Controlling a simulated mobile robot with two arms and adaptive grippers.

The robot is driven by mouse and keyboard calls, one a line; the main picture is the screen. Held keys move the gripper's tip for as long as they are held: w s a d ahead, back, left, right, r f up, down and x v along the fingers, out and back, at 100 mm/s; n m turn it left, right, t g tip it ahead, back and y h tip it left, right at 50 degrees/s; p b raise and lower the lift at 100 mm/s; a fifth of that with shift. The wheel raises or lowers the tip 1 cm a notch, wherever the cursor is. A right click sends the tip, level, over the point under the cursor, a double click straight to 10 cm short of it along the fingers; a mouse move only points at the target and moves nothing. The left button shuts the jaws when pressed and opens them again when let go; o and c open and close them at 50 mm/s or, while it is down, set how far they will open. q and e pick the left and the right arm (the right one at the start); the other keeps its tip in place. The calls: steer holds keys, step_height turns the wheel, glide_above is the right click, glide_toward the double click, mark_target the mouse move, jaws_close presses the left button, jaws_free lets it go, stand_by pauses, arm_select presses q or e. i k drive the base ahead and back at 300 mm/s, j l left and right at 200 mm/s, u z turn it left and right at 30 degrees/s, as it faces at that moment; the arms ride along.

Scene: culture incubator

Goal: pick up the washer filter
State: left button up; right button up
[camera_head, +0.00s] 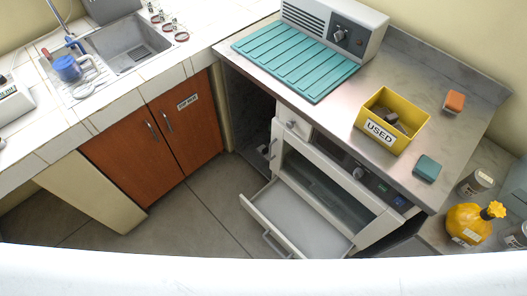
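I cannot make out a washer filter for certain. Under the steel counter stands a white front-panel appliance (330,170) with a dark glass window and a knob. Below its window a white drawer (297,222) is pulled out, and its visible floor looks bare. On the counter a yellow box (380,131) labelled "USED" holds a few small grey and brown pieces (395,119), too small to identify. Neither of my grippers shows in the head view.
A teal block (426,168) and an orange block (454,102) lie near the yellow box. A ribbed teal mat (296,61) lies before a grey device (335,28). A yellow flask (468,222) stands at right. A sink (128,45) is at left. The floor (190,215) is clear.

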mark_target(265, 152)
steer(key=z, duration=0.7)
steer(key=j+z, duration=1.1)
steer(key=j, duration=0.15)
